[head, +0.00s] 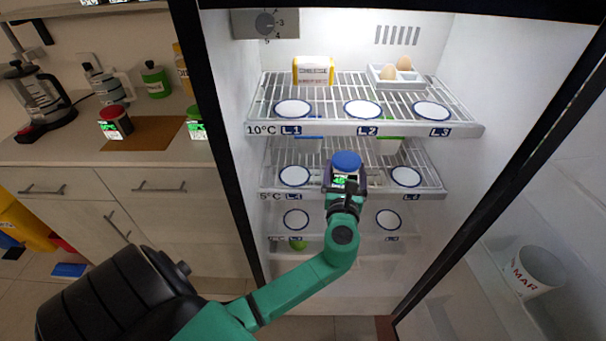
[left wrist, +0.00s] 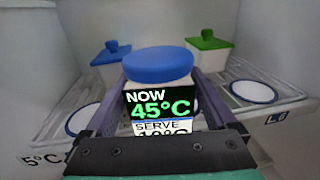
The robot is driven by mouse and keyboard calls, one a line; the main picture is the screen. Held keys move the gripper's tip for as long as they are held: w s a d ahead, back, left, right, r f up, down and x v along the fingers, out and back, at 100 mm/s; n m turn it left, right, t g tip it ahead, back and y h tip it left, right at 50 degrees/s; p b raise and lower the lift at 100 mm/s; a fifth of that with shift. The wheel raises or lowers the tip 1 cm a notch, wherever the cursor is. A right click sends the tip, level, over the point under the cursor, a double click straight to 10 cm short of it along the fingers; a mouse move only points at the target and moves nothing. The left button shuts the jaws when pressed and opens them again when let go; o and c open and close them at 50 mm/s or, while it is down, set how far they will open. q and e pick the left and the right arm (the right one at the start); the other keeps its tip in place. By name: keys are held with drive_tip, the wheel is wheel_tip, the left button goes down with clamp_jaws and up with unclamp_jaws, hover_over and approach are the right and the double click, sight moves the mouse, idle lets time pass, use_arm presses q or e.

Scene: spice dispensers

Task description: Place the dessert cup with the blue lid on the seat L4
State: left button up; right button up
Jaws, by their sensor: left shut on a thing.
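The dessert cup with the blue lid (head: 346,161) is upright in my left gripper (head: 345,188), inside the open fridge at the middle shelf. In the left wrist view the cup (left wrist: 160,66) sits between the two fingers, its label reading NOW 45°C above a partly hidden SERVE line. Seat L4 (head: 294,176) is an empty white disc with a blue ring on the 5°C shelf, left of the cup. An empty ringed disc also shows at the left in the left wrist view (left wrist: 82,121). The cup and gripper hide the seat between L4 and L6. My right gripper is not in view.
Seat L6 (head: 406,177) is empty. Behind the cup stand a blue-lidded container (left wrist: 112,54) and a green-lidded container (left wrist: 208,45). The upper shelf (head: 470,129) is close above. A red-lidded cup (head: 114,122) stands on the counter.

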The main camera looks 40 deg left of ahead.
use_arm(q)
drive_tip(key=w+d+r+n+g+y+b, duration=0.1)
drive_tip(key=w+r, duration=0.1)
drive_tip(key=w, duration=0.3)
drive_tip(key=w+d+r+n+y+b, duration=0.1)
drive_tip(key=w+r+b, duration=0.1)
drive_tip(key=w, duration=0.3)
drive_tip(key=s+a+p, duration=0.4)
drive_tip(key=s+a, duration=0.9)
drive_tip(key=a, duration=0.3)
drive_tip(key=f, duration=0.2)
drive_tip(key=f+b, duration=0.1)
drive_tip(key=f, duration=0.1)
drive_tip(key=f+b, duration=0.1)
drive_tip(key=f, duration=0.1)
drive_tip(key=shift+w+a+f, duration=0.1)
drive_tip(key=shift+w+f, duration=0.15)
drive_tip(key=shift+f, duration=0.1)
drive_tip(key=shift+s+a+f, duration=0.1)
drive_tip(key=shift+a, duration=0.05)
drive_tip(key=shift+f, duration=0.15)
drive_tip(key=o, duration=1.5)
drive_tip(key=shift+r, duration=0.25)
drive_tip(key=v, duration=1.2)
drive_tip(key=shift+b, duration=0.4)
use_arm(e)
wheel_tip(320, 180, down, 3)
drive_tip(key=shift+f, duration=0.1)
use_arm(q)
drive_tip(key=shift+f, duration=0.1)
